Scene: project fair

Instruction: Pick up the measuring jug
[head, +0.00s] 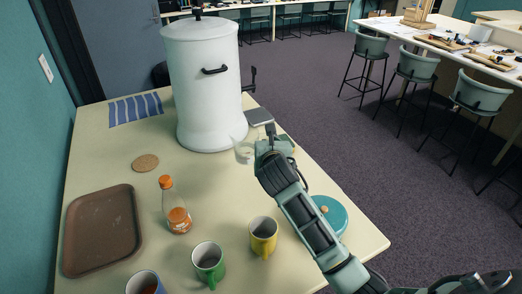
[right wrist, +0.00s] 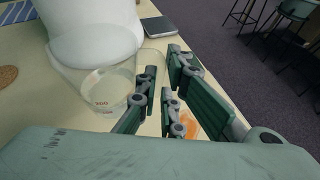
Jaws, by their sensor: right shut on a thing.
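The clear measuring jug (head: 243,149) stands upright just in front of the large white urn, at the table's middle right. It also shows in the right wrist view (right wrist: 104,88), with red marks on its wall. My right gripper (head: 262,147) is at the jug's right side, and in the right wrist view its fingers (right wrist: 158,98) are closed at the jug's handle side. The grip on the handle is partly hidden by the fingers. I cannot tell whether the jug's base touches the table. My left gripper is not in view.
The white urn (head: 203,85) stands right behind the jug. A dark flat pad (head: 260,117) lies behind. A teal round container (head: 330,215), yellow mug (head: 263,237), green mug (head: 208,264), orange-capped bottle (head: 178,210) and brown tray (head: 102,230) are nearer. Table centre is clear.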

